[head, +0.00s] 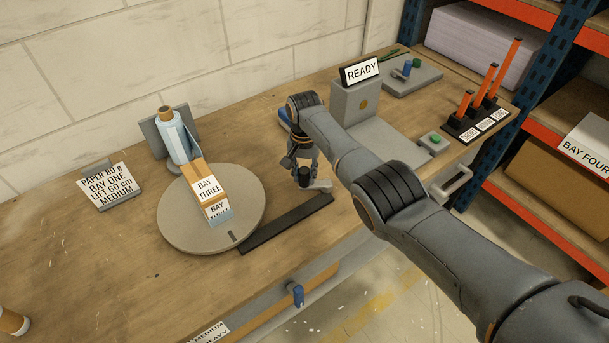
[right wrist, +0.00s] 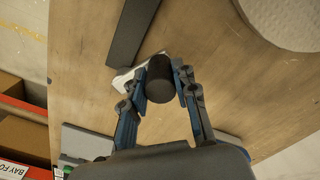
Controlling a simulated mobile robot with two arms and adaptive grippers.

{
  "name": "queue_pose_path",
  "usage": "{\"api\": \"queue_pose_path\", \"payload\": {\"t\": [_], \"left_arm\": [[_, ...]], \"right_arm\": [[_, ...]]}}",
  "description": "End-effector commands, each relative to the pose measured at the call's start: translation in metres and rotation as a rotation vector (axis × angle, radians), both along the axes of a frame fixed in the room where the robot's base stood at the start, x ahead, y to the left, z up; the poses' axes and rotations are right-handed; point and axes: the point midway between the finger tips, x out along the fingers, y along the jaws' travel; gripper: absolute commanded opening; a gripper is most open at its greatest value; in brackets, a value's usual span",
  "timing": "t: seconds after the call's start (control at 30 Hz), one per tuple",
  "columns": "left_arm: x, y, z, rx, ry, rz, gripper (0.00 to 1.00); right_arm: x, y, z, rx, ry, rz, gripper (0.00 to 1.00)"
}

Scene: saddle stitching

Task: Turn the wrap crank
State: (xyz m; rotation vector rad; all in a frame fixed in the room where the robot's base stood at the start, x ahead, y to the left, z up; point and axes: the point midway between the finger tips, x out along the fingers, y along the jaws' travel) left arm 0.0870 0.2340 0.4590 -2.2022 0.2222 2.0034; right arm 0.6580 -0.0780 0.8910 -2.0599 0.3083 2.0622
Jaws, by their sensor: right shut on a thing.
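The wrap crank has a dark cylindrical knob (head: 304,175) on a pale grey arm (head: 321,186), on the bench right of the turntable. My right gripper (head: 302,165) reaches down over the knob. In the right wrist view its fingers (right wrist: 162,88) stand on both sides of the knob (right wrist: 158,75) and are shut on it. The crank arm (right wrist: 126,79) shows partly beneath. My left gripper is not in view.
A dark flat bar (head: 285,223) lies between turntable and crank. A grey machine with a READY sign (head: 362,69), a green-button box (head: 433,140) and a stand of orange posts (head: 480,120) are on the right. Bare bench (head: 90,260) lies at left.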

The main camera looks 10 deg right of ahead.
Motion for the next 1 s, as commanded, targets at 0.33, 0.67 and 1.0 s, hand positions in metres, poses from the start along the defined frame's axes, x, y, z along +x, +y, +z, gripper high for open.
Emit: {"api": "queue_pose_path", "payload": {"t": [0.33, 0.67, 1.0], "left_arm": [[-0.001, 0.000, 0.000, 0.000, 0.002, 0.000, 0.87], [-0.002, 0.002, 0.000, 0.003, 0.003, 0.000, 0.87], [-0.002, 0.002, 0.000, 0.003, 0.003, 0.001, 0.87]], "right_arm": [[0.002, 0.001, 0.002, 0.001, -0.007, 0.002, 0.37], [0.001, 0.000, 0.001, 0.000, -0.002, 0.001, 0.52], [0.001, 0.000, 0.028, 0.000, -0.006, 0.001, 0.52]]}}
